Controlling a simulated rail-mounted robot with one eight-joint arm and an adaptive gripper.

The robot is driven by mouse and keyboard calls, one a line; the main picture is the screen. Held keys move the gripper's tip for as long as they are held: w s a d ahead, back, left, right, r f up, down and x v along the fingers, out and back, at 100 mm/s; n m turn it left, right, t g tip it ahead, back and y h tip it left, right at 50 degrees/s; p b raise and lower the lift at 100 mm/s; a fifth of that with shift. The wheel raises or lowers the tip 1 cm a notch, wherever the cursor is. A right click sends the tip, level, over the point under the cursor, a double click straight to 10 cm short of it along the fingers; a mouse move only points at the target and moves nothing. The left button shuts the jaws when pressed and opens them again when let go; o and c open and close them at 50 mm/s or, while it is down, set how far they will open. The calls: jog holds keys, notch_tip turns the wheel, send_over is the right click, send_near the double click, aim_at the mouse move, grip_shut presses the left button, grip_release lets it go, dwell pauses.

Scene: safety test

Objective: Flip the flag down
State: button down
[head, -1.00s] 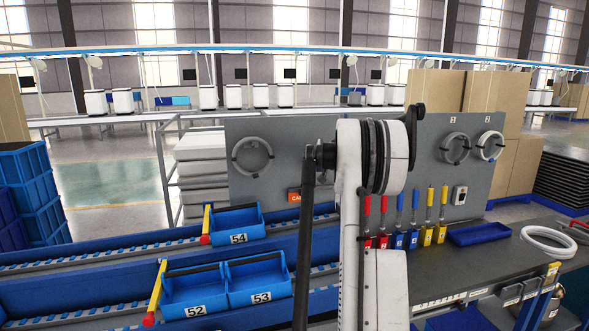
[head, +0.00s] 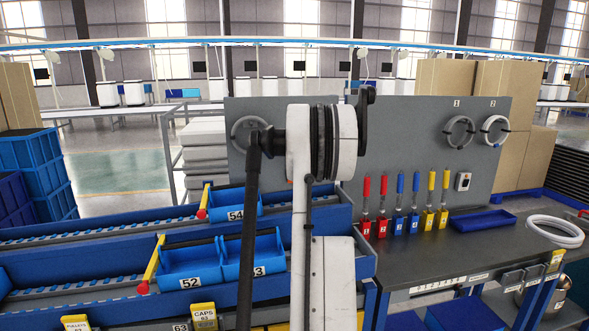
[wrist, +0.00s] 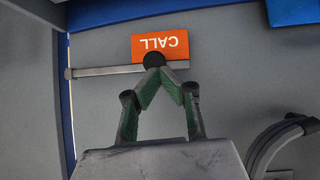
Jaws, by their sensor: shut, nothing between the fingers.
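The flag is an orange plate marked CALL (wrist: 160,46), upside down in the wrist view, against a grey panel. A thin grey bar (wrist: 105,71) runs sideways along the plate's edge. My gripper (wrist: 155,66) is shut and empty, its green-padded fingers meeting at the plate. A dark round piece (wrist: 153,59) lies at the fingertips; I cannot tell whether it is a knob or the tips, or whether they touch the plate. In the head view my arm hides the gripper and most of the plate.
A grey panel (head: 409,140) with hanging coils stands behind a bench with red, blue and yellow handles (head: 403,215). Blue bins (head: 193,262) sit on rails at left, with yellow, red-tipped levers (head: 151,262). A blue tray (head: 482,221) lies at right.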

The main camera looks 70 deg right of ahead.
dwell(0.5)
jog(key=w+d+r+p+v, duration=0.1)
jog(key=r+v, duration=0.1)
jog(key=v, duration=1)
jog(key=shift+w+a+r, duration=0.15)
jog(key=shift+a+r, duration=0.15)
jog(key=shift+r, duration=0.05)
